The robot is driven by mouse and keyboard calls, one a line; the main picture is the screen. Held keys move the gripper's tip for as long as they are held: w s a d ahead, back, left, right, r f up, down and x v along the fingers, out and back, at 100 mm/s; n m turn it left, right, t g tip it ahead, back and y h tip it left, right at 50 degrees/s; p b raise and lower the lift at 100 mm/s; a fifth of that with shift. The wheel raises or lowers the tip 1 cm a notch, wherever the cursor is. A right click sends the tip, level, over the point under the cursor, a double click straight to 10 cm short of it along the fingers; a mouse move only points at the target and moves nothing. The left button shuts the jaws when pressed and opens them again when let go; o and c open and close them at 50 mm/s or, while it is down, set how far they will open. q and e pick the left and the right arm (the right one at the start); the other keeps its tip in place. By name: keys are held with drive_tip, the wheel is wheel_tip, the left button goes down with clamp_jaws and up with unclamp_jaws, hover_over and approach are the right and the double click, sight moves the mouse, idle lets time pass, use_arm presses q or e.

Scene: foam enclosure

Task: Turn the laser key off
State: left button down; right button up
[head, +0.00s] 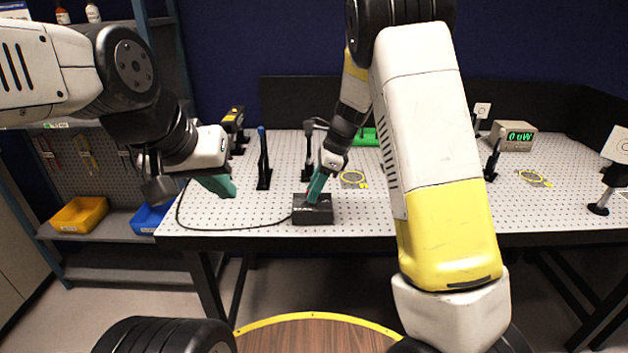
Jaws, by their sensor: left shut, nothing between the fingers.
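A small black box (313,216) with a cable sits near the front edge of the perforated table. It looks like the laser's key box. My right gripper (314,194) points down at its top, with teal fingertips at or just above the box. The fingers cover the spot where a key might be, so I cannot see the key or its position. I cannot tell whether these fingers are open or closed on something. My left gripper (226,188) is shut and empty, in front of the table's left part, apart from the box.
A black cable (202,229) curves left from the box. Posts stand behind, including a blue-tipped one (263,160). A power meter (513,136) reading 0 uW is at the back right. Yellow (78,214) and blue (148,218) bins sit on the left shelf. The table's front right is fairly clear.

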clamp_jaws()
drive_tip(key=shift+n, duration=0.3)
drive_tip(key=n+g, duration=0.1)
drive_tip(key=n, duration=0.3)
drive_tip(key=n+g, duration=0.1)
drive_tip(key=n, duration=0.1)
drive_tip(key=shift+w+r+g+h, duration=0.1)
drive_tip(key=shift+w+g+h, duration=0.15)
drive_tip(key=shift+g+h, duration=0.05)
drive_tip(key=n, duration=0.2)
drive_tip(key=n+g+h, duration=0.1)
drive_tip(key=n, duration=0.2)
drive_tip(key=shift+w+a+n+h, duration=0.1)
drive_tip(key=shift+a+n+h, duration=0.05)
drive_tip(key=shift+n+h, duration=0.15)
drive_tip(key=n+h, duration=0.1)
drive_tip(key=n, duration=0.1)
drive_tip(key=n+h, duration=0.1)
drive_tip(key=n, duration=0.2)
drive_tip(key=shift+a+n+g, duration=0.15)
drive_tip(key=shift+n+g, duration=0.15)
drive_tip(key=shift+g, duration=0.1)
unclamp_jaws()
